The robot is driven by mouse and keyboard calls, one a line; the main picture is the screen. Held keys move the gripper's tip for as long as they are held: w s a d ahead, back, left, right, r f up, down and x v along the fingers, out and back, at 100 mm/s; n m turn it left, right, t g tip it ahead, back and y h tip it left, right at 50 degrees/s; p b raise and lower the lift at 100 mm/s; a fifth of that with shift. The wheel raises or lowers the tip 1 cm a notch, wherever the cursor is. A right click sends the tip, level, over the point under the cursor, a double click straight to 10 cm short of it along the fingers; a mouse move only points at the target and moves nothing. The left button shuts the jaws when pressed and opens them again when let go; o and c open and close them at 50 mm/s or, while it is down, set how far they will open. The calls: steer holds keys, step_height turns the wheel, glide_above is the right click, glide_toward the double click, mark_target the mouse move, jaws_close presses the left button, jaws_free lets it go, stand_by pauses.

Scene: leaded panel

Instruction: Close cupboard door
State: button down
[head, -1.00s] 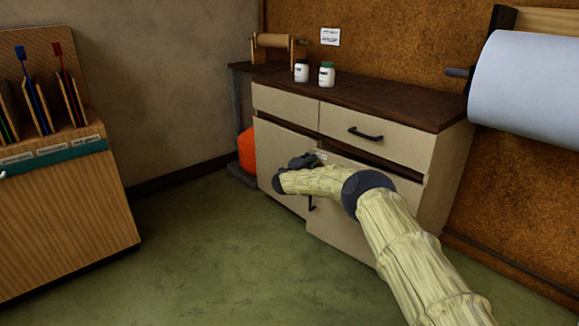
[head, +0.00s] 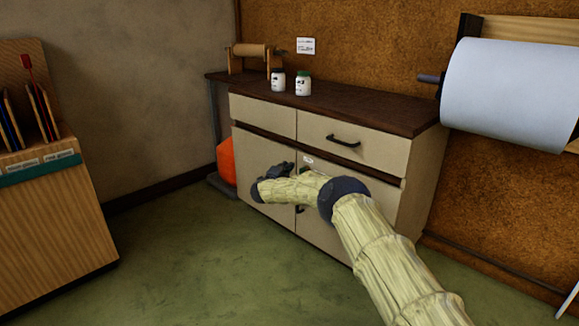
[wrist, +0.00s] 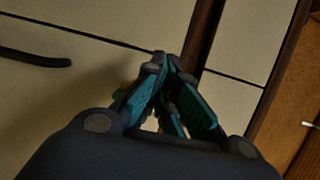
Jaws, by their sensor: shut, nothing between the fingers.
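The cream cupboard (head: 415,185) has two lower doors under its drawers. The right door (head: 340,240) is partly hidden behind my arm and looks about flush with the left door (head: 262,152); a small remaining gap cannot be ruled out. A bit of its black handle (head: 300,209) shows below my arm. My gripper (head: 281,169) is in front of the doors near their upper meeting edge. It is shut and empty. In the wrist view its fingertips (wrist: 169,62) are close to the cream fronts; contact cannot be told.
Two white jars (head: 291,83) and a wooden roll holder (head: 252,57) stand on the dark worktop (head: 350,103). An orange object (head: 226,162) is left of the cupboard. A large white roll (head: 515,95) hangs at right. Green floor (head: 180,255) is open at left, before a wooden rack (head: 55,225).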

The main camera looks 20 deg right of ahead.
steer(key=s+a+p, duration=0.4)
steer(key=s+a, duration=0.1)
steer(key=a, duration=0.4)
steer(key=s+a+f+n+t+y, duration=0.1)
steer(key=s+a+f+n+y, duration=0.4)
steer(key=s+a+f+n, duration=0.55)
steer(key=s+a+f+n+g+y, duration=0.2)
steer(key=s+f+n+y, duration=0.2)
steer(key=s+f, duration=0.9)
steer(key=s+d+f+n+g+y, duration=0.1)
steer(key=s+d+f+n+g, duration=0.2)
steer(key=s, duration=0.9)
steer(key=s+d+f+n+g+y, duration=0.15)
steer(key=s+f, duration=0.35)
steer(key=s, duration=0.7)
steer(key=s+d+f+n+g, duration=0.1)
steer(key=s+f+n+g, duration=0.25)
steer(key=s, duration=0.85)
steer(key=s+d+r+n+g, duration=0.2)
steer(key=s+d+r, duration=0.1)
steer(key=s, duration=0.9)
steer(key=s+d+r+n+g, duration=0.1)
steer(key=s+d+r+g, duration=0.2)
steer(key=s, duration=0.9)
step_height(320, 180, up, 33)
steer(key=p, duration=3.4)
steer(key=shift+w+r, duration=0.2)
steer(key=shift+w, duration=0.1)
